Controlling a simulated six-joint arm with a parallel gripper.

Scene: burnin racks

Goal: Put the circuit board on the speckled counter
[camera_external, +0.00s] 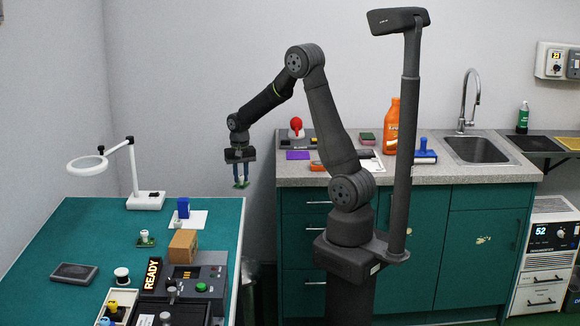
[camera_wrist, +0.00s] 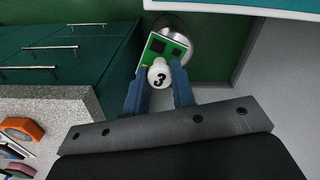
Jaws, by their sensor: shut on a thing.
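My gripper (camera_external: 241,181) is shut on a small green circuit board (camera_external: 241,186) and holds it in the air over the gap between the green-topped table and the counter. In the wrist view the board (camera_wrist: 157,50) shows dark chips and a white knob marked 3 between the blue fingers of my gripper (camera_wrist: 160,76). The speckled counter (camera_external: 300,180) stands to the right of my gripper in the external view. It also shows at the lower left of the wrist view (camera_wrist: 72,102). Another small green board (camera_external: 146,244) with a white knob sits on the green-topped table.
The counter holds a red-knobbed device (camera_external: 296,130), a purple pad (camera_external: 298,155), an orange bottle (camera_external: 391,127), a blue stamp-like tool (camera_external: 424,152) and a sink (camera_external: 476,150). Its front left edge looks clear. The green-topped table (camera_external: 80,222) holds a magnifier lamp (camera_external: 145,200) and a test machine (camera_external: 190,290).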

